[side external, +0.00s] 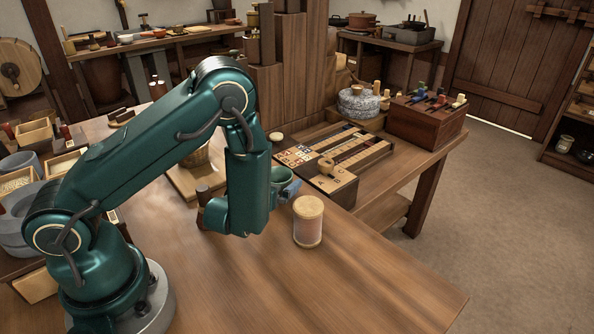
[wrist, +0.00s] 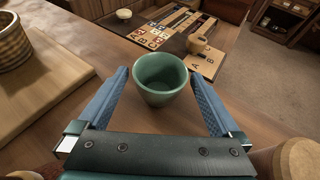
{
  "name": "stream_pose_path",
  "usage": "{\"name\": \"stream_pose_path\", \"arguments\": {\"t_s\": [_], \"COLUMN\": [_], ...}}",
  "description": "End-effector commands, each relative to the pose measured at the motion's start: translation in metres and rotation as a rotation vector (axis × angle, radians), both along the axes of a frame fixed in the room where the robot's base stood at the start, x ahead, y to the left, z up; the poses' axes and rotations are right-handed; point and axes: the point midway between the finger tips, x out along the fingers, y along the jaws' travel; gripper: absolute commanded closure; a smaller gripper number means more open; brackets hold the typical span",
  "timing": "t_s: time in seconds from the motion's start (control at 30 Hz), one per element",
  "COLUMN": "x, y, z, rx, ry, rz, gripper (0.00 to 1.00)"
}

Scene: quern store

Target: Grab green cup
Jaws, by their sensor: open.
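The green cup (wrist: 160,78) stands upright on the wooden table, with its open mouth up, in the wrist view. My gripper (wrist: 163,80) is open, with one blue finger on each side of the cup. The cup sits between the fingertips, and small gaps show on both sides. In the side view, the green cup (side external: 281,174) shows partly past my arm, and a blue finger partly covers it. The side view hides most of my gripper behind my wrist link.
A pinkish jar with a wooden lid (side external: 308,222) stands right of my gripper. A game board (side external: 335,146) and a small wooden box (side external: 331,182) lie beyond the cup. A woven basket (wrist: 12,42) is on a board at left. The table front is clear.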

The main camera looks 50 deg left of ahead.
Motion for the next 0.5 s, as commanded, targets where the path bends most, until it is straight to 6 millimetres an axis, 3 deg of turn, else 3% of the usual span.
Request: {"name": "stream_pose_path", "arguments": {"t_s": [0.2, 0.47, 0.5], "x": [0.014, 0.015, 0.015], "y": [0.009, 0.010, 0.010], "z": [-0.007, -0.007, -0.007], "rx": [0.001, 0.001, 0.001], "ry": [0.000, 0.002, 0.002], "rz": [0.002, -0.001, -0.001], "gripper": [0.00, 0.00, 0.11]}}
